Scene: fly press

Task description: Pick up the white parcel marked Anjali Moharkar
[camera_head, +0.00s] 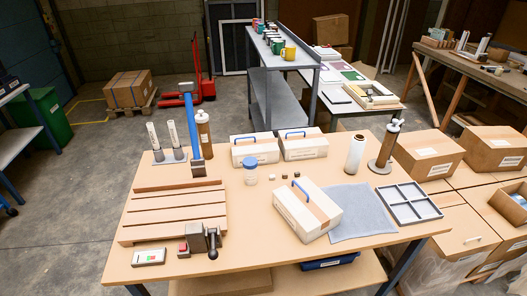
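Three white parcels with brown bands and blue handles are on the wooden table. One parcel (246,150) is at the back centre and a second parcel (304,150) is just right of it. The third parcel (296,212) is nearer the front, turned at an angle, by the grey cloth. Each has small lettering on a side, too small to read, so I cannot tell which is marked Anjali Moharkar. Neither of my grippers is in view.
Slatted boards (172,218) and a small clamp (205,240) are at the table's left, with a blue upright (193,125) behind. A jar (250,174), grey cloth (350,212), wrap roll (355,155) and grey divided tray (408,203) surround the parcels. Cardboard boxes (430,150) stand right.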

